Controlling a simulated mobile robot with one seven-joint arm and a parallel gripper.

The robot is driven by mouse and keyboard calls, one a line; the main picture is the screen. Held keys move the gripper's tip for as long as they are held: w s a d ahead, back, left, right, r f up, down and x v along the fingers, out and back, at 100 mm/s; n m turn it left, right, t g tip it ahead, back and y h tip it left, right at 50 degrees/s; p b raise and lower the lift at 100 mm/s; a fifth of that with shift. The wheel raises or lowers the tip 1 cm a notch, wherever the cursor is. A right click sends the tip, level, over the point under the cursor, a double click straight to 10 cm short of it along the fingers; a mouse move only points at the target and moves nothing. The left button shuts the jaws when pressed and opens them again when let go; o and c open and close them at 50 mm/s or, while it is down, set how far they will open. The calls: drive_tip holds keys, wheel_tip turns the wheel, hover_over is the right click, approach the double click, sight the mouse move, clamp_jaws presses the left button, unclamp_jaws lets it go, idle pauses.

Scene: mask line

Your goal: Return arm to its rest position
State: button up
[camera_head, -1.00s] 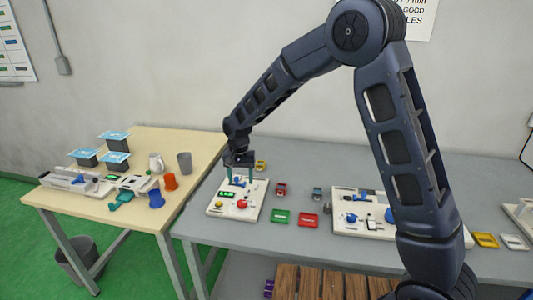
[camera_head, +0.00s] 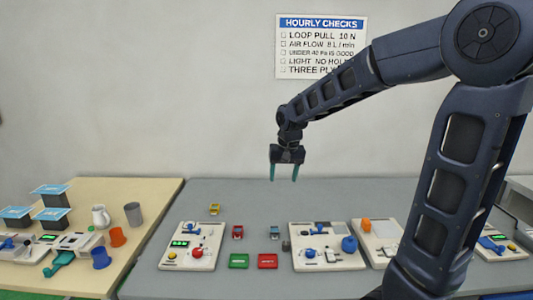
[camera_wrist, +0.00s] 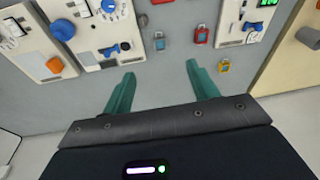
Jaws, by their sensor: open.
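My gripper (camera_head: 284,173) hangs from my dark blue arm, well above the grey table (camera_head: 240,197) in the head view. Its two teal fingers point down and stand apart with nothing between them. In the wrist view the open fingers (camera_wrist: 160,85) also show empty, with the table and its panels beyond them. The arm is bent, its forearm reaching left from the large elbow joint at the upper right.
White panels stand on the grey table, one with a green display (camera_head: 190,247) and one with a blue knob (camera_head: 322,245). Green (camera_head: 239,261) and red (camera_head: 267,261) trays lie between them. A wooden table (camera_head: 145,190) with cups is left. Air around my gripper is clear.

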drive_tip(key=s+d+r+t, duration=0.1)
drive_tip(key=s+d, duration=0.7)
drive_tip(key=d, duration=0.3)
drive_tip(key=s+d+r+m+t+h, duration=0.1)
drive_tip(key=s+d+r, duration=0.1)
drive_tip(key=s+d, duration=0.7)
drive_tip(key=shift+s+d+t, duration=0.2)
drive_tip(key=shift+d+t, duration=0.1)
drive_tip(key=shift+d, duration=0.8)
